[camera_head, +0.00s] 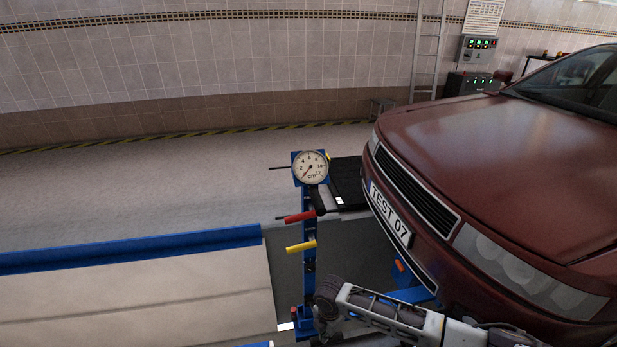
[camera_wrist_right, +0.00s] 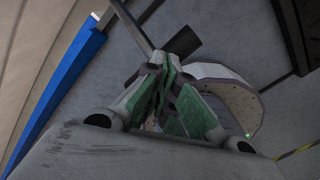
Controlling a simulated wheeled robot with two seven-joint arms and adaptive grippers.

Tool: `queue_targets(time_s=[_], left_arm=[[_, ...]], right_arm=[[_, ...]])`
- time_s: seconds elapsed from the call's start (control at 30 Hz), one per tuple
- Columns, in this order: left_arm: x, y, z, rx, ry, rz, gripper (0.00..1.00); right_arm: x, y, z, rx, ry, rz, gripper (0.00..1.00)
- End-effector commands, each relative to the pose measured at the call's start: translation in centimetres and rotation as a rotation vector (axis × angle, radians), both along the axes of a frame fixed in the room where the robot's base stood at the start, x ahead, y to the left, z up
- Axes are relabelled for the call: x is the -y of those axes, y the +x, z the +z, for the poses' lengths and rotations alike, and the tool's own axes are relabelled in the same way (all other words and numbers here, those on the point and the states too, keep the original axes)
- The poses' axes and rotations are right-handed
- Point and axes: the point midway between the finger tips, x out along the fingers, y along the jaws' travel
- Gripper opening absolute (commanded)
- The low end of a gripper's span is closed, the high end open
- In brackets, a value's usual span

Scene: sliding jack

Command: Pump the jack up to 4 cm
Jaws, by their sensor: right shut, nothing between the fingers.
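The blue jack post (camera_head: 309,262) stands upright left of the red car (camera_head: 500,170). Its round gauge (camera_head: 310,168) is marked in cm, and the needle points to the lower left, near the low end of the scale. A red handle (camera_head: 299,217) and a yellow handle (camera_head: 301,246) stick out to the left of the post. My right gripper (camera_head: 325,300) is low beside the post, below both handles. In the wrist view its green-padded fingers (camera_wrist_right: 163,82) are together and empty. Whether it touches the post cannot be told. My left gripper is not in view.
A blue-edged platform (camera_head: 130,250) fills the lower left. The car's bumper is close on the right. A dark ramp-like piece (camera_head: 349,180) lies behind the post. In the wrist view a grey rod (camera_wrist_right: 132,25) passes beyond the fingers. The floor behind is clear.

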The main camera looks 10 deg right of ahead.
Motion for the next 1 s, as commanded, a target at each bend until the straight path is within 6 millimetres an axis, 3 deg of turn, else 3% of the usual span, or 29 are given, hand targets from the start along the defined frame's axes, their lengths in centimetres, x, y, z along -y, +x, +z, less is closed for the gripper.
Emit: queue_targets(time_s=[0.57,1.0], left_arm=[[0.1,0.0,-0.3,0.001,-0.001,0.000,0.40],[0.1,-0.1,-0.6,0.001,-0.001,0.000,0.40]], right_arm=[[0.0,-0.1,-0.9,-0.001,-0.001,0.000,0.00],[0.1,-1.6,-3.4,-0.002,-0.001,-0.001,0.00]])
